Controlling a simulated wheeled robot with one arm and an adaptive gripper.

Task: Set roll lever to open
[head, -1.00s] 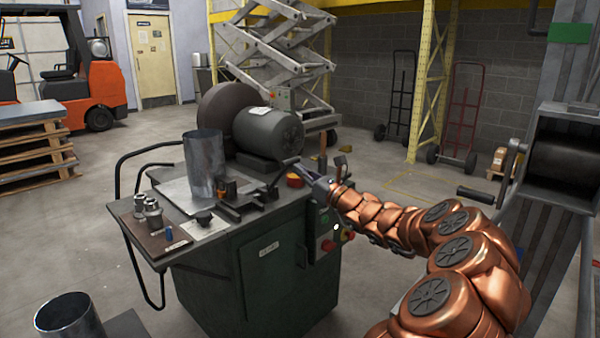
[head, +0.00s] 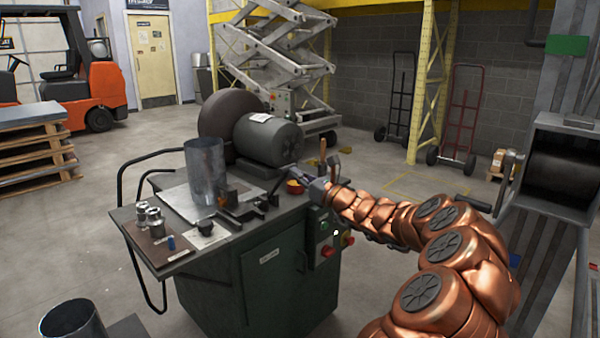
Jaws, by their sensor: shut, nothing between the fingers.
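A dark lever (head: 273,190) rises from the black fixture on top of the green machine (head: 285,275), beside the metal duct cylinder (head: 205,170). I cannot tell for sure that it is the roll lever. My gripper (head: 292,172) is shut and empty, reaching in from the right over the machine's right edge. Its tips are close to the lever's upper end; I cannot tell whether they touch. A crank with a dark handle (head: 473,203) on the right-hand machine also shows, partly behind my arm.
Small metal fittings (head: 150,218) stand on the machine's left shelf. A motor (head: 268,138) and large disc (head: 228,120) stand behind the fixture. Control buttons (head: 326,245) face front right. An open metal cylinder (head: 72,320) stands at lower left.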

